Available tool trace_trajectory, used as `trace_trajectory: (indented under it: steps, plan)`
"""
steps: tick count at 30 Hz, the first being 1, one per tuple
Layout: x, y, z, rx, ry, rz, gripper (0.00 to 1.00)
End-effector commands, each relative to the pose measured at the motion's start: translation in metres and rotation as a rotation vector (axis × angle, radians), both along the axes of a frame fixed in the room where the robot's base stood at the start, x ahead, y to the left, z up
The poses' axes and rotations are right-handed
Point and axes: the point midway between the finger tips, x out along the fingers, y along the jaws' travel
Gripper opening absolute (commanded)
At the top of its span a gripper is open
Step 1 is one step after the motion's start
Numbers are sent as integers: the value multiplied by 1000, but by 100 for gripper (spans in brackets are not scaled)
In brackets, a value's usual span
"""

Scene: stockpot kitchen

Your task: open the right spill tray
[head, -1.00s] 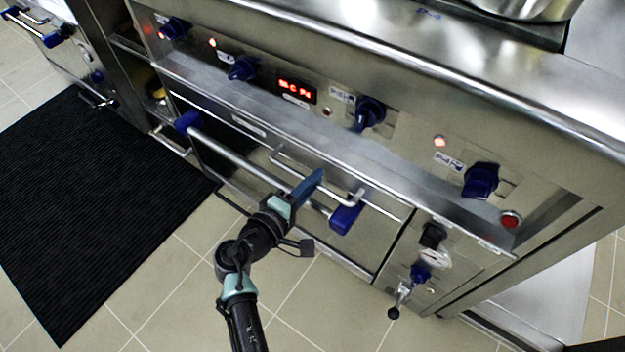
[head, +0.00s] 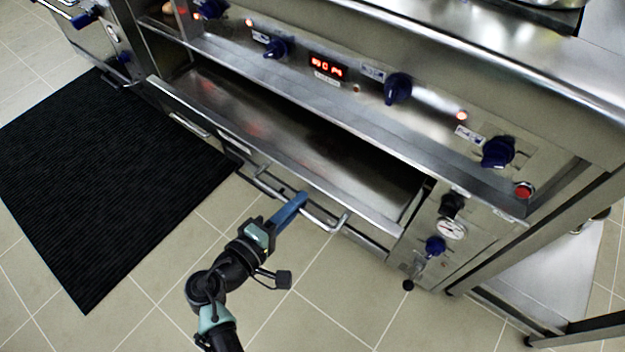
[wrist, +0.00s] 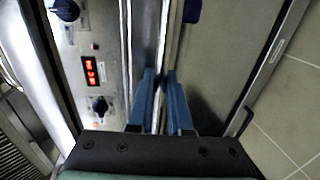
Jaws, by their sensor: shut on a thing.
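The right spill tray (head: 300,172) is a wide, shallow steel drawer under the control panel. In the head view it stands pulled out from the range, with its inside showing. Its pale bar handle (head: 335,222) runs along the front. My gripper (head: 300,197), with blue fingers, reaches the handle from the front and is shut on it. In the wrist view the two fingers of my gripper (wrist: 160,78) stand on either side of a narrow bar; the exact contact is hard to see.
The control panel with blue knobs (head: 397,88) and a red display (head: 328,66) is above the tray. A gauge (head: 452,228) and a valve are to its right. A black mat (head: 105,190) lies at left. Tiled floor (head: 330,300) in front is clear.

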Motion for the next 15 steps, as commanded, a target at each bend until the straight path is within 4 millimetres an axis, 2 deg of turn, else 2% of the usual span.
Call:
trace_trajectory:
  steps: [1,6,15]
  plan:
    - [-13,9,2,-2,3,4,0]
    - [-44,32,1,-1,2,3,0]
    - [-72,52,0,0,0,-2,0]
